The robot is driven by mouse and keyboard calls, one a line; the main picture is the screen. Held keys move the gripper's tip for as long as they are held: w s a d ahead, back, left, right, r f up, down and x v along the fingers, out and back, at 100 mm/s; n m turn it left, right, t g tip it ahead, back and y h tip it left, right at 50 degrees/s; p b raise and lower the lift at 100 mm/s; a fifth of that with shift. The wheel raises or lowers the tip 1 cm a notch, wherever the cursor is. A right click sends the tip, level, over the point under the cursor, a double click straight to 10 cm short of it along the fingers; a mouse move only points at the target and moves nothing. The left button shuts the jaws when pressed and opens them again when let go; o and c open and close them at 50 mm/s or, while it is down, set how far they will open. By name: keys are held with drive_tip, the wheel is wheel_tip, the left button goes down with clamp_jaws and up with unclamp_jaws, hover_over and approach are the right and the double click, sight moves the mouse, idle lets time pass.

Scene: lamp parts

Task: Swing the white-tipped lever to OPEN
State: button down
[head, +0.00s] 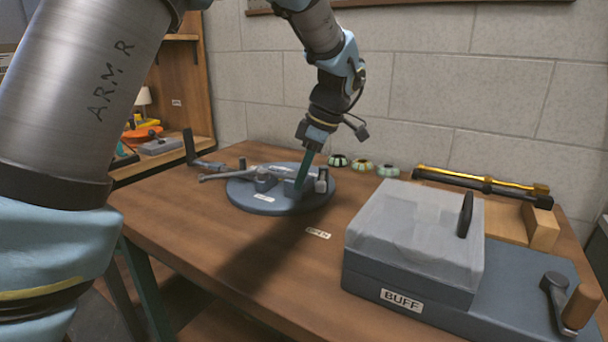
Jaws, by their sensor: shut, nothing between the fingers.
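A round blue-grey fixture (262,204) sits on the wooden table, with blocks, a small label on its front and another label near its back. A grey lever (225,177) runs left from a block on the fixture, past its left rim.
A crank with a black upright handle (189,148) stands left of the fixture. A grey BUFF box (400,298) with a pale lid fills the right front. Several small round parts (362,165) and a black-and-yellow bar (480,182) lie behind.

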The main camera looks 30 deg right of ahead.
drive_tip(key=w+v, duration=0.1)
drive_tip(key=v, duration=0.8)
drive_tip(key=shift+a+r+b, duration=0.35)
drive_tip(key=shift+r+b, duration=0.05)
drive_tip(key=shift+r, duration=0.1)
drive_tip(key=shift+s, duration=0.1)
